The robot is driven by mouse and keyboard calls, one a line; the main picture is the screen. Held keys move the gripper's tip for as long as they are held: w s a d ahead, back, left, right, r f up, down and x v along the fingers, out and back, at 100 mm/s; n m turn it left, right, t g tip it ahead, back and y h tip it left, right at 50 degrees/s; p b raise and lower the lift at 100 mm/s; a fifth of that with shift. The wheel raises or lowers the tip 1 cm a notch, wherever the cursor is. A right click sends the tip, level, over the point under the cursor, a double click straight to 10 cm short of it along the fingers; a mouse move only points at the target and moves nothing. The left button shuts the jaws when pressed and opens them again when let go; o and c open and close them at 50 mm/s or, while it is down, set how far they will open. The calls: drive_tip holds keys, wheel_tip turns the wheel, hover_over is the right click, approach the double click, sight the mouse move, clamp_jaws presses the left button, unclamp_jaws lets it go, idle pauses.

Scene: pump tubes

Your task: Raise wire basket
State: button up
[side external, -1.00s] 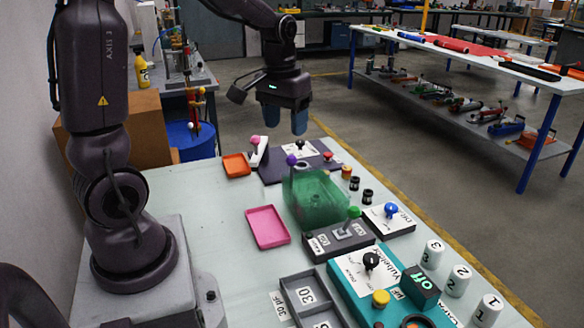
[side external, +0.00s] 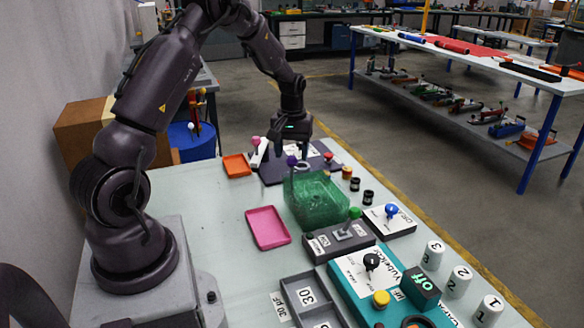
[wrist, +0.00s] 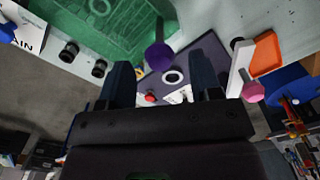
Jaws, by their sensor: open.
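A green see-through tank (side external: 322,203) stands mid-table, and its corner fills the upper left of the wrist view (wrist: 85,30). A purple ball knob (side external: 292,161) stands at its far left corner. I cannot clearly make out a wire basket inside the green walls. My gripper (side external: 291,151) is open and points down, just above and behind the purple knob. In the wrist view the purple knob (wrist: 158,55) shows just beyond the gap between the open fingers (wrist: 162,78). Nothing is held. Contact with the knob cannot be told.
A dark base (side external: 272,174) with a white ring lies beneath my gripper. A white piece with a pink ball (side external: 256,141) and an orange tray (side external: 236,165) are left of it. A pink tray (side external: 267,228) lies left of the tank. Small black jars (side external: 354,184) stand right.

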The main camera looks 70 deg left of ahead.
wheel_tip(320, 180, down, 5)
drive_tip(key=shift+f, duration=0.1)
idle(0.3)
clamp_jaws()
wheel_tip(320, 180, up, 7)
drive_tip(key=shift+f, duration=0.1)
unclamp_jaws()
